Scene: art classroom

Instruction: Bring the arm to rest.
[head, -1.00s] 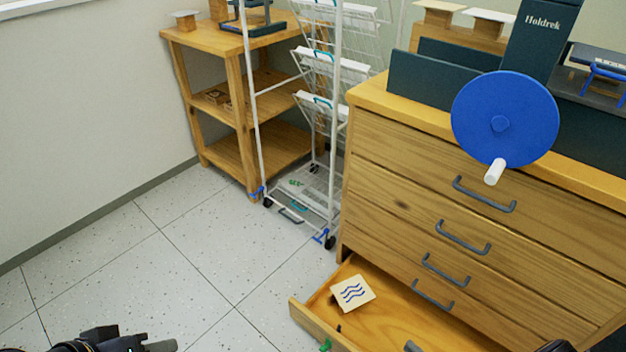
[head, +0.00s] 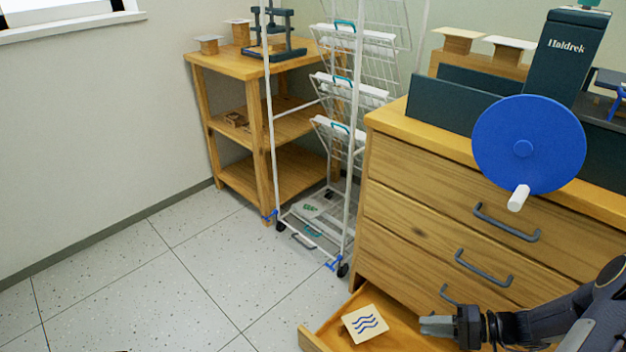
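My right gripper (head: 437,326) comes in from the lower right, in front of the wooden drawer cabinet (head: 415,232) and over its open bottom drawer (head: 313,343). Its fingers look close together and point left; I cannot tell whether they are fully shut. I see nothing held in it. A square cream tile with blue wavy lines (head: 364,323) lies in the open drawer, left of the gripper and apart from it in the picture. My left gripper is out of view.
A blue disc with a white handle (head: 527,143) juts out at the cabinet's top front. A white wire rack on wheels (head: 341,208) stands left of the cabinet, and a wooden shelf unit (head: 232,68) behind it. The speckled floor (head: 150,290) at left is clear.

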